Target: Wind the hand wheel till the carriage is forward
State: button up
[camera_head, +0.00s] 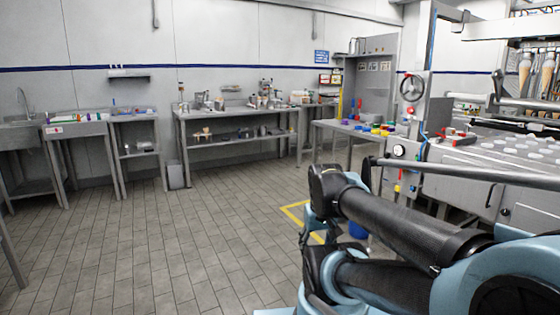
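A dark-rimmed hand wheel (412,87) with spokes is mounted upright on the near left post of the machine at the right. What looks like the carriage, a rail-borne frame holding several cones (525,72), is at the upper right, partly cut off by the picture edge. How far forward it stands cannot be told. My folded arm fills the lower right, below and in front of the machine, apart from the wheel. My gripper cannot be made out.
The machine bed (470,160) carries rows of pale round pieces. A long grey bar (450,171) runs along its front. A side table (345,126) with coloured parts stands left of the machine. Benches line the back wall. The tiled floor (180,245) at left is clear.

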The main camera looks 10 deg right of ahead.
aim_at(412, 89)
jog(key=z, duration=0.05)
jog(key=k, duration=0.6)
jog(key=z, duration=0.5)
jog(key=i, duration=1.55)
jog(key=u, duration=0.55)
